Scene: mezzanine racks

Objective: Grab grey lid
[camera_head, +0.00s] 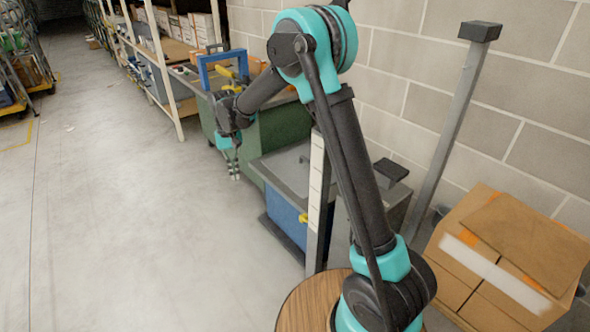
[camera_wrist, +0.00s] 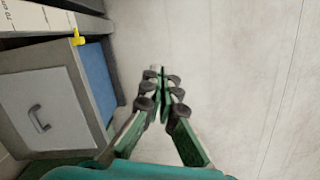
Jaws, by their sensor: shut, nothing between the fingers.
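The grey lid (camera_head: 282,172) is on top of a blue bin (camera_head: 284,216) beside the wall, partly hidden behind my arm and a pale upright post. In the wrist view the lid (camera_wrist: 35,95) lies at the left, with a small dark handle (camera_wrist: 39,118) on its lighter panel. The bin's blue side (camera_wrist: 98,78) shows along its right edge. My gripper (camera_head: 234,176) hangs over the floor just left of the lid, apart from it. In the wrist view my gripper (camera_wrist: 162,75) has its fingers together and empty, pointing at bare floor.
A green container (camera_head: 272,128) stands behind the bin, with a blue frame (camera_head: 222,68) beyond it. A cardboard box (camera_head: 505,255) is at the right, near a grey post (camera_head: 455,120). The concrete floor (camera_head: 120,210) at the left is clear.

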